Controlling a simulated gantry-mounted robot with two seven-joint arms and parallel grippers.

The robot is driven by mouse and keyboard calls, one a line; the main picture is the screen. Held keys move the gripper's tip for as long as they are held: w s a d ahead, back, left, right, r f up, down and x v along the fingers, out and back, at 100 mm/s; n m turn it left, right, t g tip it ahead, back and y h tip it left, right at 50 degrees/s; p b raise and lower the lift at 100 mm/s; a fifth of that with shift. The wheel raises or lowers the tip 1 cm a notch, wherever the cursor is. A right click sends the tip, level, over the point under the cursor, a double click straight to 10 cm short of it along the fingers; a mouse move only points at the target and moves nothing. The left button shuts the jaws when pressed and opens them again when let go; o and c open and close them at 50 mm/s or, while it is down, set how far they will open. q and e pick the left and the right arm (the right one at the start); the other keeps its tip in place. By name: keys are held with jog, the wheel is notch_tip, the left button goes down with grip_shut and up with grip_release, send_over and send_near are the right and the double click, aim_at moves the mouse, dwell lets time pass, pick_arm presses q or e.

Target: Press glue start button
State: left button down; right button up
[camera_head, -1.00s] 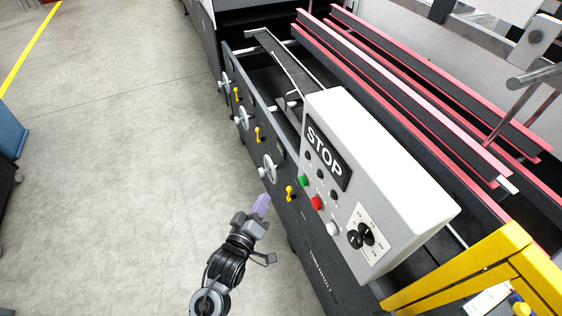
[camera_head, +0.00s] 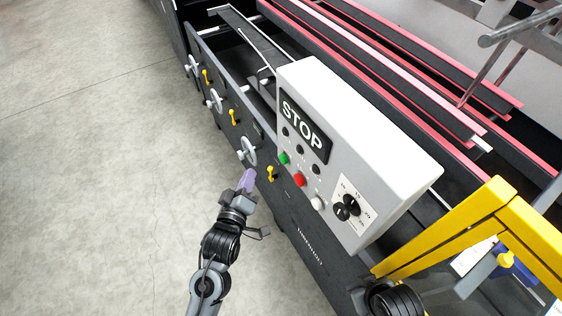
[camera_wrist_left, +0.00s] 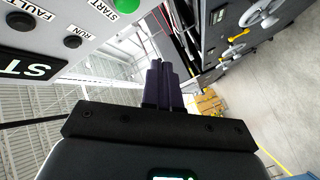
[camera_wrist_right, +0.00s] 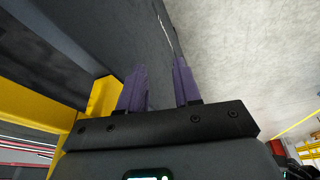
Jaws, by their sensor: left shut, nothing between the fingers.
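The control box (camera_head: 375,130) is white, with a black STOP display (camera_head: 305,133) on its face. The green button (camera_head: 284,158) sits at the face's lower left, beside a red button (camera_head: 300,180) and a white one (camera_head: 317,203). In the left wrist view the green button (camera_wrist_left: 124,4) is labelled START and is cut by the top edge. My left gripper (camera_head: 249,177) is shut and empty, to the left of the green button and apart from it. My right gripper (camera_wrist_right: 160,85) is open and empty in the right wrist view; its fingers point past a dark panel.
Handwheels (camera_head: 247,151) and yellow levers (camera_head: 271,173) stick out from the machine's side near my left gripper. A yellow frame (camera_head: 450,230) stands at the right. The floor (camera_head: 90,160) at left is clear.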

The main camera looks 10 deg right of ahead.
aim_at(283, 159)
pick_arm(q)
jog(key=w+d+b, duration=0.1)
jog(key=w+d, duration=0.1)
jog(key=d, duration=0.3)
jog(key=shift+w+d+b, duration=0.25)
jog(key=shift+d+b, duration=0.1)
jog(key=shift+d, duration=0.05)
dwell(0.6)
jog(key=shift+d, duration=0.2)
dwell(1.2)
jog(key=shift+w+d, duration=0.15)
jog(key=shift+d, duration=0.1)
